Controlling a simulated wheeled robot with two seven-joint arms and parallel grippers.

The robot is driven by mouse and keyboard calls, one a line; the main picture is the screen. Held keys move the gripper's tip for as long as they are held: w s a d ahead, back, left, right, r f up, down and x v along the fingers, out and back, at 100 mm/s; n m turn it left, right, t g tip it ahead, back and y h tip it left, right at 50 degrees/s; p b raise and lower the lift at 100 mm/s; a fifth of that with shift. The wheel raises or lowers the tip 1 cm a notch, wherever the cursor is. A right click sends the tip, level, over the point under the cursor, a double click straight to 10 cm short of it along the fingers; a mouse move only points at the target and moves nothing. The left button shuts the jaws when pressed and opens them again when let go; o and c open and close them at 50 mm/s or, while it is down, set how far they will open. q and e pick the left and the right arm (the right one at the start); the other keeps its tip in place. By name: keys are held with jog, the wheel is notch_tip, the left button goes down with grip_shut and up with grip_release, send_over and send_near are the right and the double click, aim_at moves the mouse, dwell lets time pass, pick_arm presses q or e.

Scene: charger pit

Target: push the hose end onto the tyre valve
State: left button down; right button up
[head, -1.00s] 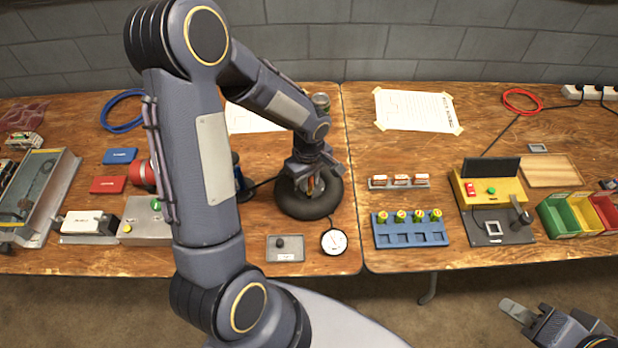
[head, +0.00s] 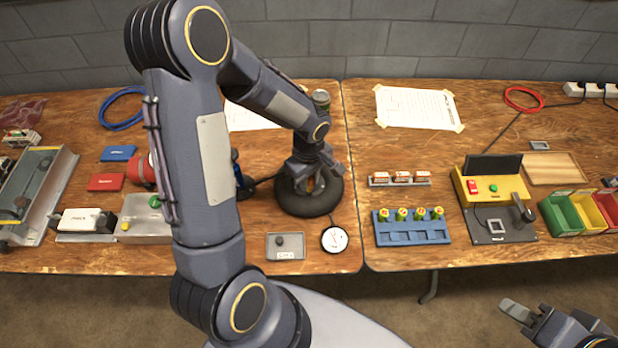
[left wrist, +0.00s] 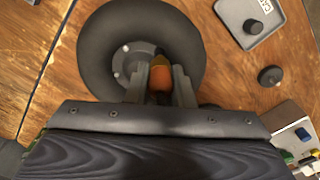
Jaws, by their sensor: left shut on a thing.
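The black tyre (head: 308,205) lies flat on the left table near the seam, and its pale hub shows in the left wrist view (left wrist: 125,73). My left gripper (head: 312,182) is over the middle of the tyre. In the left wrist view my left gripper (left wrist: 160,82) is shut on an orange piece, the hose end (left wrist: 160,78), beside the hub. The valve is hidden by the fingers, so I cannot tell whether the hose end touches it. My right gripper (head: 530,314) is at the lower right, away from the table, and its jaw opening is unclear.
A grey tray with a dark knob (head: 285,252) and a round white gauge (head: 335,239) lie in front of the tyre. A blue rack (head: 411,230) and a yellow device (head: 487,186) stand on the right table. A small dark round thing (left wrist: 270,76) lies near the tyre.

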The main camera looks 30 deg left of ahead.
pick_arm(q)
jog(key=shift+f+b, duration=0.7)
jog(key=shift+f, duration=0.1)
jog(key=c, duration=1.2)
grip_release()
notch_tip(320, 180, up, 7)
jog(key=shift+f, duration=0.15)
jog(key=shift+r, duration=0.6)
